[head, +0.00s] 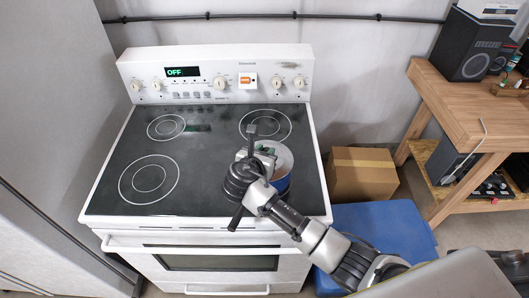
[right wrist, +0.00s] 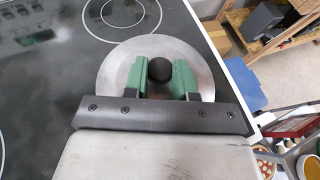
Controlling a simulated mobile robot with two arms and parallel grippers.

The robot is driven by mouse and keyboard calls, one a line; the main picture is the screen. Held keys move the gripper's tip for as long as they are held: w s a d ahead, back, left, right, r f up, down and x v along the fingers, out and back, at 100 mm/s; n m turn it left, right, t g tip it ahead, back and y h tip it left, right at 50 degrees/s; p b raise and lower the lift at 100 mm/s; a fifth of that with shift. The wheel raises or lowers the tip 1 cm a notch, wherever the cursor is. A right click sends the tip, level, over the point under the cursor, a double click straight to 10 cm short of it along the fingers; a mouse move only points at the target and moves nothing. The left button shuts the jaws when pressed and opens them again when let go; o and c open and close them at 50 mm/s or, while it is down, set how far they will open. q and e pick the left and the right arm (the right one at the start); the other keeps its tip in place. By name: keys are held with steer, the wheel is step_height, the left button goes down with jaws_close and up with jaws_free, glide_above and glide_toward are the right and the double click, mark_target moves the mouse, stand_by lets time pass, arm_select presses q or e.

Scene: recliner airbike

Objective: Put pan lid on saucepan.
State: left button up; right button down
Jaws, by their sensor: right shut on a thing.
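The pan lid (head: 284,158) is a round, silvery disc with a dark knob (right wrist: 159,70). It is over the front right part of the black cooktop. My right gripper (right wrist: 158,78) is shut on the knob, with one green finger on each side. In the head view my right gripper (head: 264,157) partly covers the lid. The blue side of the saucepan (head: 284,187) shows directly under the lid. In the right wrist view the lid hides the saucepan. I cannot tell whether the lid touches the rim all round. My left gripper is not in view.
The white stove (head: 207,257) has a black glass top with clear burner rings on its left and back. A cardboard box (head: 362,174) and a blue box (head: 395,222) stand on the floor to its right. A wooden workbench (head: 455,100) is farther right.

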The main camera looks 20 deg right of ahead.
steer(key=shift+p, duration=0.55)
stand_by(0.4)
steer(key=shift+c, duration=1.8)
jaws_free()
steer(key=shift+r, duration=0.1)
step_height(320, 180, up, 5)
steer(key=p, duration=0.6)
steer(key=shift+r, duration=0.9)
